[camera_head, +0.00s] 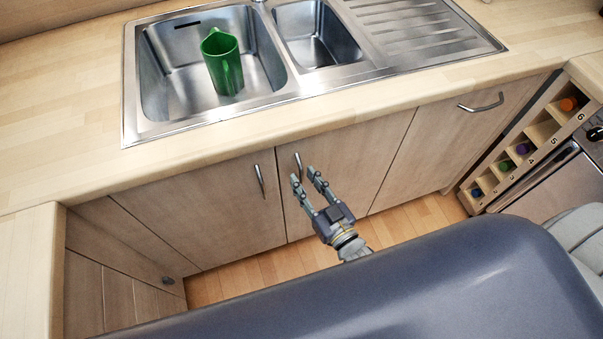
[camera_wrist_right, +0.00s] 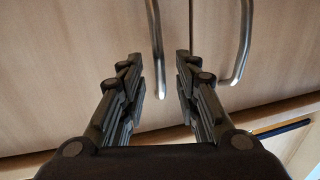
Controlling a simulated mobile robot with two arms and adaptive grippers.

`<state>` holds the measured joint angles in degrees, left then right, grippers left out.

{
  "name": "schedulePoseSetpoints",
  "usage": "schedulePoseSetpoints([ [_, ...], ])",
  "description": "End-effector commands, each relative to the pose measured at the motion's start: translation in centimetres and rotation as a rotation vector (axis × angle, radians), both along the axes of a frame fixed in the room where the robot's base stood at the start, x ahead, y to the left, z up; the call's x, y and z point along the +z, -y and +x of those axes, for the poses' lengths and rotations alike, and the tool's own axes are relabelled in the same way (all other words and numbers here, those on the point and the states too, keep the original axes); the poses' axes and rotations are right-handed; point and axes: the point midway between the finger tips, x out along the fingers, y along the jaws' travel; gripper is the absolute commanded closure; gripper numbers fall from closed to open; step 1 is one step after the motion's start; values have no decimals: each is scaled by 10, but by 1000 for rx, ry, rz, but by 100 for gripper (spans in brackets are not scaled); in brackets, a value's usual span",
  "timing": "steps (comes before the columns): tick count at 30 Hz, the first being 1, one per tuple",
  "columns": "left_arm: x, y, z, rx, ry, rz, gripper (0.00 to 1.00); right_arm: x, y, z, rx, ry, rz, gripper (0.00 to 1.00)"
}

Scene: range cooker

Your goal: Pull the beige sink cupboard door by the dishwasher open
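The beige sink cupboard door (camera_head: 350,160) is shut, below the sink and left of a panel with a horizontal handle. Its upright metal handle (camera_head: 298,166) is near its upper left edge. My right gripper (camera_head: 306,177) is open in front of this handle, fingers pointing at the door. In the right wrist view, the handle (camera_wrist_right: 156,45) appears between the two open fingers (camera_wrist_right: 158,75), with gaps on both sides. I cannot tell how far its tips are from the door. My left gripper is not in view.
The neighbouring door (camera_head: 210,210) has its own handle (camera_head: 260,180) close by, also in the wrist view (camera_wrist_right: 243,45). The horizontally handled panel (camera_head: 455,130) is at right. A green jug (camera_head: 222,62) stands in the sink (camera_head: 165,85). The countertop edge (camera_head: 290,137) overhangs the doors.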

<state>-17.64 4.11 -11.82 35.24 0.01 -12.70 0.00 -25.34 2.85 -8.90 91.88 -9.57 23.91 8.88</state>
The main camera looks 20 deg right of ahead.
Motion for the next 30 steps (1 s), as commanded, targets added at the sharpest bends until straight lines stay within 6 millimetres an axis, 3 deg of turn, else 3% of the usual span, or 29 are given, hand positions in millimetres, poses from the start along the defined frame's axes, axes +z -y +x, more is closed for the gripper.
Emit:
schedulePoseSetpoints([
  [6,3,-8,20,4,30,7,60,-1,-5,21,0,-2,1,70],
  [15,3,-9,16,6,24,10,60,-1,-6,23,0,-2,0,70],
  [16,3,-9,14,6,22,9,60,-1,-6,23,0,-2,0,72],
  [20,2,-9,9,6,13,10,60,-1,-6,23,0,-2,0,100],
  [30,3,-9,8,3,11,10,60,-1,-5,20,6,-4,-1,100],
])
